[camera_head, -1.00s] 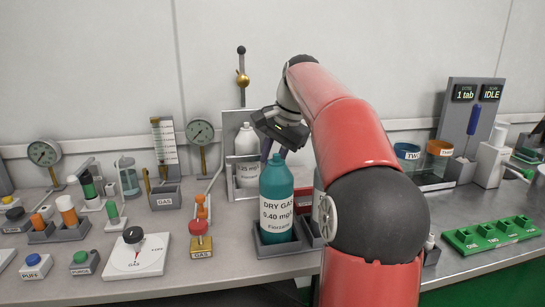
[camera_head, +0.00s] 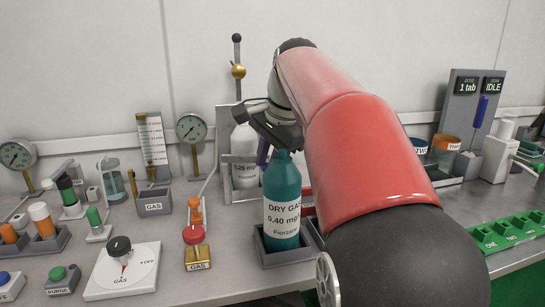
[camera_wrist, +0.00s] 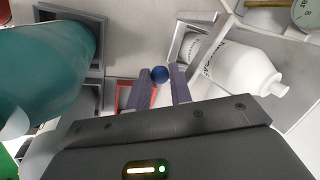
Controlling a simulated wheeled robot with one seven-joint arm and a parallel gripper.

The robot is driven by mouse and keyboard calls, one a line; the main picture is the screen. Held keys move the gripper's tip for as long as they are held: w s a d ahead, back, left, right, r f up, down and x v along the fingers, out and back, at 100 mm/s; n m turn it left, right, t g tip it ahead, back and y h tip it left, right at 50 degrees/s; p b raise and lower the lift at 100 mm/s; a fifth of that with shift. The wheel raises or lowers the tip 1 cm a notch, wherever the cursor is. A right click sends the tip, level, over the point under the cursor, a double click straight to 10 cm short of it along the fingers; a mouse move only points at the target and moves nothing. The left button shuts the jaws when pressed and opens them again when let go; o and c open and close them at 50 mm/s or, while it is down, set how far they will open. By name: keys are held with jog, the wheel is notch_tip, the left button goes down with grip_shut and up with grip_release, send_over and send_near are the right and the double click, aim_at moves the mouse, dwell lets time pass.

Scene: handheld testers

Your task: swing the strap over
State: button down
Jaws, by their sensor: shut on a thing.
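My gripper (camera_head: 264,152) reaches down between the teal DRY GAS bottle (camera_head: 282,200) and the white bottle (camera_head: 243,140) behind it. In the wrist view its two fingers (camera_wrist: 161,84) are shut on a small blue ball (camera_wrist: 159,74), like a knob. No strap can be made out clearly; whether the blue ball belongs to one I cannot tell. The teal bottle stands upright in a grey square holder and fills the left of the wrist view (camera_wrist: 40,70). The white bottle also shows there on the right (camera_wrist: 240,68), by a grey frame.
A GAS dial plate (camera_head: 140,275), a red-topped GAS button (camera_head: 196,245) and gauges stand to the left. A green tray (camera_head: 490,237) and a display (camera_head: 470,100) are at the right. My arm covers much of the bench's middle right.

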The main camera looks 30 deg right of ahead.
jog(key=c, duration=1.3)
grip_release()
jog(key=shift+s+r, duration=0.1)
jog(key=p+v, duration=0.1)
jog(key=v, duration=0.6)
jog(key=shift+s+d+r+p, duration=0.1)
jog(key=shift+r+p, duration=0.15)
jog(key=shift+p, duration=0.15)
